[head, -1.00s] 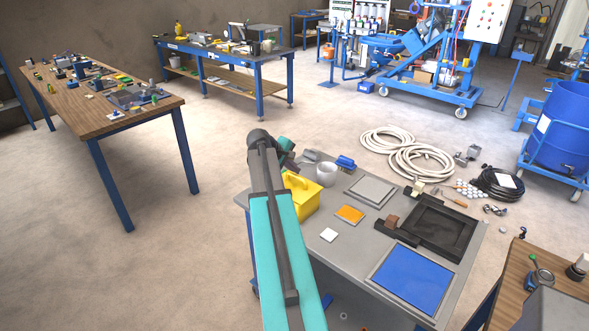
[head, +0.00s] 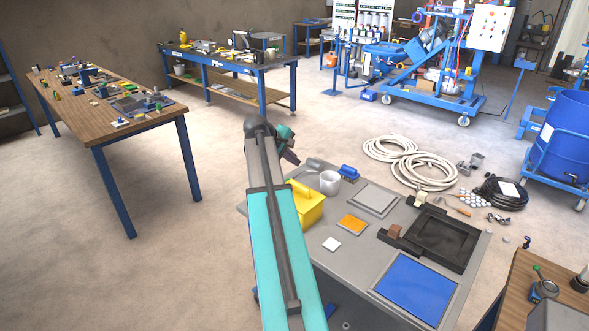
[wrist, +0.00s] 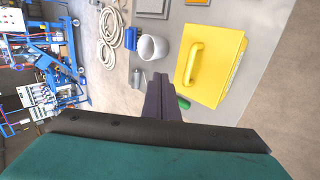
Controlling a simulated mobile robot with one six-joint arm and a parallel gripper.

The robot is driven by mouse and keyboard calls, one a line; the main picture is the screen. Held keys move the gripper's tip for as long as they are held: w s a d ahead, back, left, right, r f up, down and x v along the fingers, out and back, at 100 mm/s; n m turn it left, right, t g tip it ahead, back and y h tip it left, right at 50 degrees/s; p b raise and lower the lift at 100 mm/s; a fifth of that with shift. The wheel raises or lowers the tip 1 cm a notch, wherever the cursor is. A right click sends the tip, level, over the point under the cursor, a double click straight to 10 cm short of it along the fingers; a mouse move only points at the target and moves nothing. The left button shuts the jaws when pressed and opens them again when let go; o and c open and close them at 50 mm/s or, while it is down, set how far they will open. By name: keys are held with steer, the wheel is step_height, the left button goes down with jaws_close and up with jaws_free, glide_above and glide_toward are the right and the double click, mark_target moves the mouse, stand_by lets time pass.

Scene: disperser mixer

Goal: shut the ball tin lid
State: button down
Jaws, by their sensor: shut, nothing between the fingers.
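My gripper (head: 290,159) is shut and empty. It hangs past the far left edge of the grey work table (head: 330,258), near the yellow box. In the wrist view its dark fingers (wrist: 160,98) are together, with nothing between them. I cannot clearly single out a ball tin or its lid. A yellow box (head: 309,208) with a moulded handle on top stands at the table's left; it also shows in the wrist view (wrist: 222,82). A white open pot (head: 329,184) stands beyond it; it also shows in the wrist view (wrist: 153,47).
A blue brush-like item (head: 348,172) lies by the pot. A grey square plate (head: 372,199), an orange pad (head: 351,224), a black tray (head: 443,240) and a blue panel (head: 415,286) lie on the table. A wooden workbench (head: 105,112) stands left. Floor between is clear.

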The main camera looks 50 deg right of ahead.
steer(key=shift+w+a+r+b, duration=0.1)
steer(key=shift+a+r+b, duration=0.1)
steer(key=shift+r, duration=0.65)
steer(key=shift+s+a+r+b, duration=0.15)
steer(key=shift+r+b, duration=0.1)
steer(key=shift+r, duration=0.65)
steer(key=shift+w+a+r+b, duration=0.15)
steer(key=shift+a+r+b, duration=0.05)
steer(key=shift+r, duration=0.65)
